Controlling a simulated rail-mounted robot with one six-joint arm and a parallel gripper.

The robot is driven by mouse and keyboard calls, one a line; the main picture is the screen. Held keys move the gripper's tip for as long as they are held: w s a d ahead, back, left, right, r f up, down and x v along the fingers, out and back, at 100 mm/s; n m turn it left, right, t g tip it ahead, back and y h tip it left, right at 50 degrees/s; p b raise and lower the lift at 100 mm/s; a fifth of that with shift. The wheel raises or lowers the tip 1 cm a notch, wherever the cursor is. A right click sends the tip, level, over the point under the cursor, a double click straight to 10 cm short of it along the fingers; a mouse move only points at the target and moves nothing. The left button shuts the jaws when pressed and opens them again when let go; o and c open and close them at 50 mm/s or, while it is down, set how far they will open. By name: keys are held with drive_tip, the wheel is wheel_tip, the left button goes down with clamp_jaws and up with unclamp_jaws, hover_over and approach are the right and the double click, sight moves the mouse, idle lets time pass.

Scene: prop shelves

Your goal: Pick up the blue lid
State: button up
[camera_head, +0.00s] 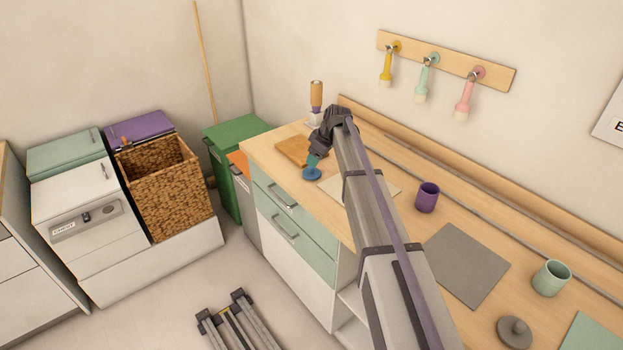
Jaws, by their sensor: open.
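The blue lid (312,174) is a small round disc with an upright knob. It lies on the wooden counter (268,147) near its front edge, at the left end. My gripper (316,157) is directly above the lid, pointing down with its fingers close to the knob. It is open. The fingers are small and dark here, so I cannot tell whether they touch the knob. My arm reaches over the counter from the lower right.
A wooden board (292,150) lies left of the lid, and a wooden-topped bottle-like item (316,98) stands behind. A purple cup (427,197), a grey mat (466,264), a pale green mug (551,278) and a grey lid (514,332) are to the right.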

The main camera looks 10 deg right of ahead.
sight(312, 171)
drive_tip(key=b+x, duration=0.4)
drive_tip(key=x, duration=0.1)
drive_tip(key=shift+s+f, duration=0.1)
drive_tip(key=shift+f, duration=0.05)
drive_tip(key=shift+r, duration=0.25)
drive_tip(key=shift+a, duration=0.1)
clamp_jaws()
